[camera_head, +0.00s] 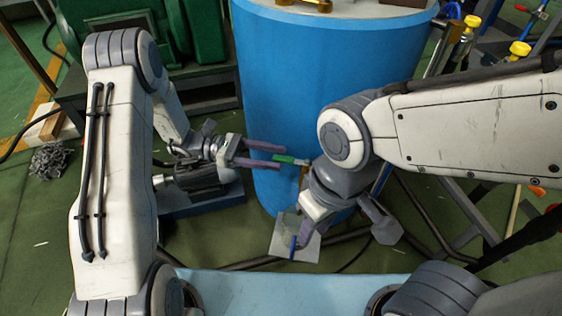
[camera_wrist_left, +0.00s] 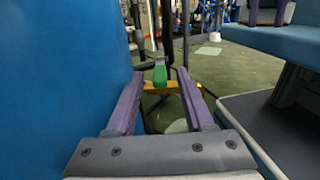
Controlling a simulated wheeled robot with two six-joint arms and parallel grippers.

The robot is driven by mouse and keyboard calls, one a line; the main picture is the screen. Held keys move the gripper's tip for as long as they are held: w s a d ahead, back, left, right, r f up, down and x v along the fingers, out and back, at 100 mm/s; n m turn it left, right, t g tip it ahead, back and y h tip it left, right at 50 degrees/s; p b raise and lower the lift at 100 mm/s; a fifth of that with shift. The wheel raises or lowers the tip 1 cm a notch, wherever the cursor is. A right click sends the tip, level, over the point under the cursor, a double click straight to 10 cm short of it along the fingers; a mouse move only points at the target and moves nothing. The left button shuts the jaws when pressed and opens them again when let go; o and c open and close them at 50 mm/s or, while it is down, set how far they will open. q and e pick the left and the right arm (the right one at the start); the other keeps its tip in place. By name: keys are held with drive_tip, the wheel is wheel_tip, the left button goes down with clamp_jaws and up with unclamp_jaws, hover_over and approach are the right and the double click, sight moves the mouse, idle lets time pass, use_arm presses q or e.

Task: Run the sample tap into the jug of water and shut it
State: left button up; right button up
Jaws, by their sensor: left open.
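The sample tap has a green handle (camera_head: 290,160) and a brass body, low on the side of the blue drum (camera_head: 310,85). In the left wrist view the green handle (camera_wrist_left: 160,73) stands above the horizontal brass body (camera_wrist_left: 165,88), ahead of and between the fingertips. My left gripper (camera_head: 281,157) is open, with its purple fingers beside the drum, pointing at the tap. My right gripper (camera_head: 304,238) is low in front of the drum, at a pale, clear, square-looking vessel with a blue strip, probably the jug (camera_head: 280,240). Its finger closure and any water are unclear.
Green machinery (camera_head: 130,25) stands behind the left arm. A blue-based pump-like unit (camera_head: 200,190) sits left of the drum. Metal frame legs and dark hoses (camera_head: 425,215) crowd the right. In the left wrist view, the drum wall (camera_wrist_left: 60,80) is close on the left.

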sight(290, 160)
use_arm(q)
drive_tip(key=shift+s+d, duration=0.2)
drive_tip(key=shift+d, duration=1.05)
clamp_jaws()
idle(0.5)
